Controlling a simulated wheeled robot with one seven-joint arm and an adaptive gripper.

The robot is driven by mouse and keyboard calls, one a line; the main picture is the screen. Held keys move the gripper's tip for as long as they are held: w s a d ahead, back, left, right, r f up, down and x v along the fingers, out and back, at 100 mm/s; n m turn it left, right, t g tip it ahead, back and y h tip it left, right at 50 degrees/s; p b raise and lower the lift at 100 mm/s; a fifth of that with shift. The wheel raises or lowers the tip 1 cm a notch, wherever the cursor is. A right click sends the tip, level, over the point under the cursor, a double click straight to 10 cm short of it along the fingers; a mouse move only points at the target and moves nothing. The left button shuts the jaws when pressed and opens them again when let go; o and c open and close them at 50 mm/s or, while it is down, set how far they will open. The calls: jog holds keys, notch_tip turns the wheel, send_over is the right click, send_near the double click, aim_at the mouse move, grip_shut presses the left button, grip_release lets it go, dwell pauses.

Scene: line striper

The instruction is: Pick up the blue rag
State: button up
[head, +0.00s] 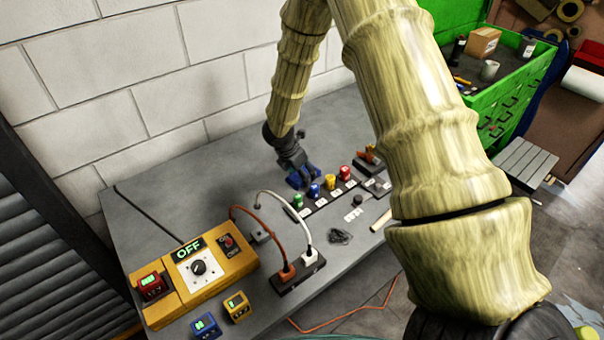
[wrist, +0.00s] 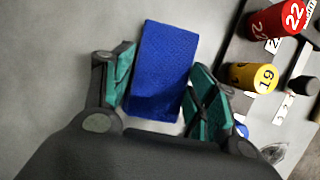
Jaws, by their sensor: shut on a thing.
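The blue rag (wrist: 162,65) is a folded blue cloth with a fine weave. In the wrist view it lies between the two teal-padded fingers of my gripper (wrist: 160,95), which are shut on it. In the head view my gripper (head: 296,170) is at the far part of the grey table, low over its top, with the blue rag (head: 297,181) at its fingertips. I cannot tell whether the rag still touches the table.
Numbered red (wrist: 278,20) and yellow (wrist: 254,77) cylinders stand on a dark strip right of my gripper. A yellow control box (head: 205,268) marked OFF and a power strip (head: 298,276) with plugs are nearer. A green tool chest (head: 500,75) stands at the right.

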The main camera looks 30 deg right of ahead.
jog(key=shift+w+r, duration=0.15)
jog(key=shift+r, duration=0.4)
notch_tip(320, 180, up, 9)
jog(key=b, duration=0.2)
jog(key=shift+f, duration=0.2)
jog(key=o, duration=0.4)
jog(key=shift+b, duration=0.3)
jog(key=c, duration=0.4)
